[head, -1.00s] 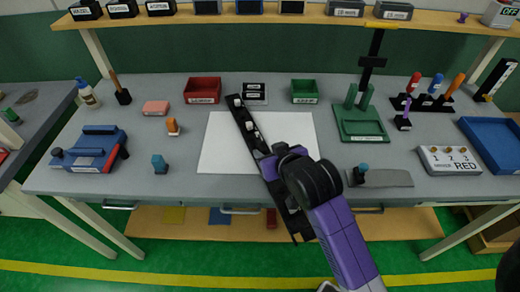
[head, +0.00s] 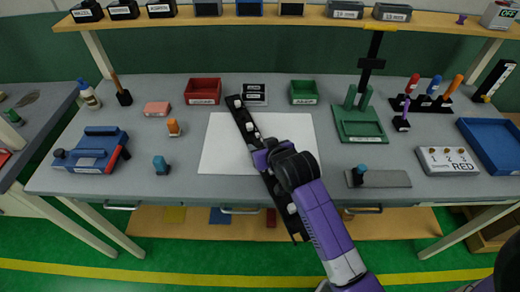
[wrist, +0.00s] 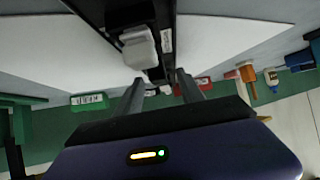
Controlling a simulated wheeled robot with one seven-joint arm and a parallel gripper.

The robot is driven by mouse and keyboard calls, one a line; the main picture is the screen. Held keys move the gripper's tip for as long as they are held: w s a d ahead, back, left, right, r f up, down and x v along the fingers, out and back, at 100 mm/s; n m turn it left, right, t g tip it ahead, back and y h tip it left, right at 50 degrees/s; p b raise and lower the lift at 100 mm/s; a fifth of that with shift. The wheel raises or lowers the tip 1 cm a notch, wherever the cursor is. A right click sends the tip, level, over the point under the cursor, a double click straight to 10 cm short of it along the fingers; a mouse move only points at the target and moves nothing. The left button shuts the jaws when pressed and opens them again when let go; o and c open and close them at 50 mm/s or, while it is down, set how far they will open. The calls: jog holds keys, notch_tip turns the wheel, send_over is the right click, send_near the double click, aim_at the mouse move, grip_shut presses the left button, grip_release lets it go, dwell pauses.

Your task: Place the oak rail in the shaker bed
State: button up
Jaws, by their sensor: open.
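A long black strip with several white blocks on it (head: 243,117) lies diagonally over the white sheet and runs past the table's front edge. I cannot read which label it bears, so I cannot tell whether it is the oak rail. My gripper (head: 262,160) is at the strip's middle, partly hidden by my arm. In the wrist view the open fingers (wrist: 162,90) point toward the strip, with a white block (wrist: 140,48) just beyond them; contact is unclear. No label names the shaker bed legibly. A green stand with two posts (head: 361,129) and a blue device (head: 90,156) are on the table.
The white sheet (head: 222,150) covers the table's middle. A red bin (head: 203,91) and a green bin (head: 304,92) stand behind it. A grey plate with a blue-green knob (head: 390,179) lies at front right. A blue tray (head: 493,143) is at far right. Labelled boxes line the shelf above.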

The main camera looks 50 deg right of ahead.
grip_shut()
jog(key=shift+r, duration=0.1)
dwell(1.2)
